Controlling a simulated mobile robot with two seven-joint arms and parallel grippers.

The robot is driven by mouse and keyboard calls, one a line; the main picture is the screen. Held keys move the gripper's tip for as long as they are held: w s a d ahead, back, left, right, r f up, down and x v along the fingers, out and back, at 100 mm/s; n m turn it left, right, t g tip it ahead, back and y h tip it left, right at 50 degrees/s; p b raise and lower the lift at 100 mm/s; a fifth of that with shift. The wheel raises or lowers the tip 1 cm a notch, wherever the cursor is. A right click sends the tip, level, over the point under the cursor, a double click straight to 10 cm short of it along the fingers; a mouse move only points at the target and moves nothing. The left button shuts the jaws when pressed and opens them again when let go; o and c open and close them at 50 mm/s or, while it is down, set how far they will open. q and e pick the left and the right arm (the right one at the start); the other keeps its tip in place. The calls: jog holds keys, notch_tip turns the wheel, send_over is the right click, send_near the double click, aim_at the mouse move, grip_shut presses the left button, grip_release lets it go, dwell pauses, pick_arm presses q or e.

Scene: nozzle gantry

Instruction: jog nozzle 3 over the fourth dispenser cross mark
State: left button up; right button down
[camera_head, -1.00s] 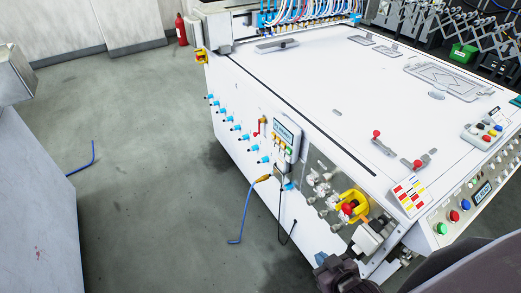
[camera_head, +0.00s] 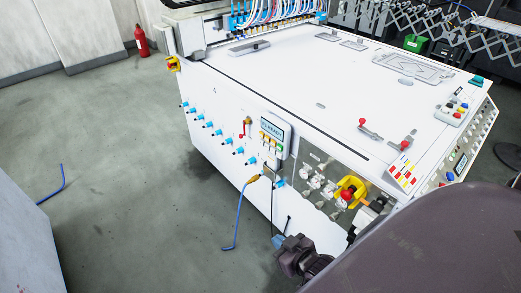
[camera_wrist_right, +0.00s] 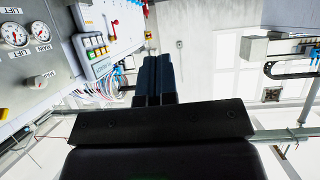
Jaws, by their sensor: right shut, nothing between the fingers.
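A row of nozzles (camera_head: 280,16) with coloured hoses stands on the gantry at the back of the white machine (camera_head: 290,80). I cannot make out which is nozzle 3 or any dispenser cross mark. A small control box (camera_head: 272,134) with a lit display and coloured buttons hangs on the machine's near side; it also shows in the right wrist view (camera_wrist_right: 94,52). My right gripper (camera_head: 279,242) is below the box and in front of the machine's side. It is shut and empty; its dark fingers lie together in the right wrist view (camera_wrist_right: 155,75). My left gripper is out of view.
A yellow-and-red switch (camera_head: 347,193) and valves (camera_head: 318,180) stick out of the near side. Blue fittings (camera_head: 208,124) line it further left. Gauges (camera_wrist_right: 14,35) show in the right wrist view. The floor at left is mostly clear.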

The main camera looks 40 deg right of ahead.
aim_at(267, 146)
pick_arm(q)
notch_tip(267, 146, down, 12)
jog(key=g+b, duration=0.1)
jog(key=b, duration=1.3)
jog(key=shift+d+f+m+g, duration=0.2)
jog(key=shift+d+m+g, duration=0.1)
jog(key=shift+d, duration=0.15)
pick_arm(e)
jog(key=w+d+f+m+t+h, duration=0.1)
jog(key=w+d+m+h, duration=0.2)
jog(key=w+m, duration=0.3)
jog(key=w+d+f+m+t+h, duration=0.1)
jog(key=w+d+m+h, duration=0.3)
jog(key=w, duration=1.3)
jog(key=w+d+f+m+t+h, duration=0.1)
jog(key=w+d+f+m+h, duration=0.1)
jog(key=w+m+h, duration=0.4)
jog(key=w+d+m, duration=0.1)
jog(key=w+m, duration=0.3)
jog(key=w, duration=0.1)
jog(key=shift+w+d+f+h, duration=0.15)
jog(key=shift+w+h, duration=0.2)
jog(key=shift+h, duration=0.05)
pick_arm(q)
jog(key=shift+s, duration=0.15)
pick_arm(e)
jog(key=shift+d, duration=0.1)
